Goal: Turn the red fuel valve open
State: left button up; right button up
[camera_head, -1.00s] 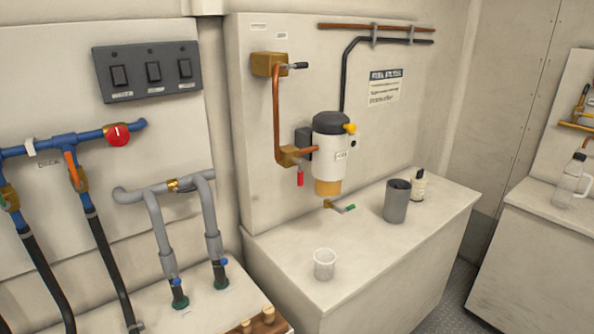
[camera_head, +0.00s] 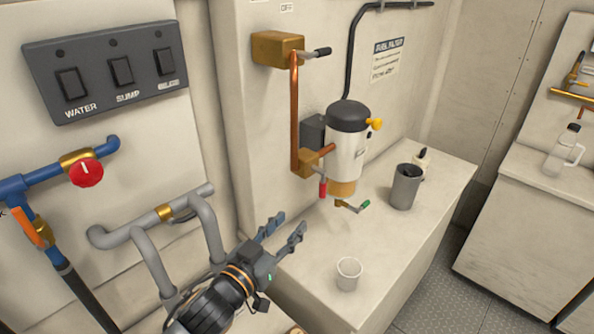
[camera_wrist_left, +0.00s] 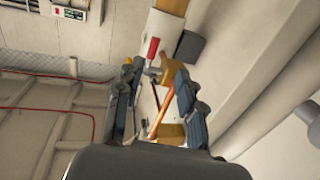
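The fuel valve's red lever handle (camera_head: 322,189) hangs down from the brass valve body (camera_head: 308,163) on the copper pipe, left of the white fuel filter (camera_head: 346,155). My left gripper (camera_head: 288,228) is in front of the panel, below and left of the red handle, with its two fingers apart and nothing between them. In the left wrist view the red handle (camera_wrist_left: 152,49) shows beyond the open fingers (camera_wrist_left: 152,95), apart from them. My right gripper is out of view.
A green-tipped drain lever (camera_head: 364,204) is under the filter. A clear cup (camera_head: 348,274) and a grey canister (camera_head: 405,188) stand on the bench. Grey pipes (camera_head: 150,222) and a red round knob (camera_head: 86,173) on blue pipe are at left. A black-handled lever (camera_head: 322,52) is above.

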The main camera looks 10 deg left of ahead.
aim_at(321, 191)
pick_arm(q)
jog(key=w+d, duration=0.1)
jog(key=w, duration=0.1)
jog(key=w+d+r+p, duration=0.1)
jog(key=w, duration=0.1)
jog(key=w+d+r+p, duration=0.1)
jog(key=w, duration=0.1)
jog(key=shift+w+d, duration=0.1)
jog(key=shift+d, duration=0.3)
jog(key=p+x, duration=0.1)
jog(key=x, duration=0.4)
jog(key=shift+w+f+p, duration=0.15)
jog(key=shift+p, duration=0.25)
jog(key=shift+w+d+f, duration=0.1)
jog(key=shift+w+d, duration=0.1)
jog(key=shift+w, duration=0.35)
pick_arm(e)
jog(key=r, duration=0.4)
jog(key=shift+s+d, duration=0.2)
pick_arm(q)
jog(key=shift+c, duration=0.4)
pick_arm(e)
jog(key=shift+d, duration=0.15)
pick_arm(q)
grip_shut()
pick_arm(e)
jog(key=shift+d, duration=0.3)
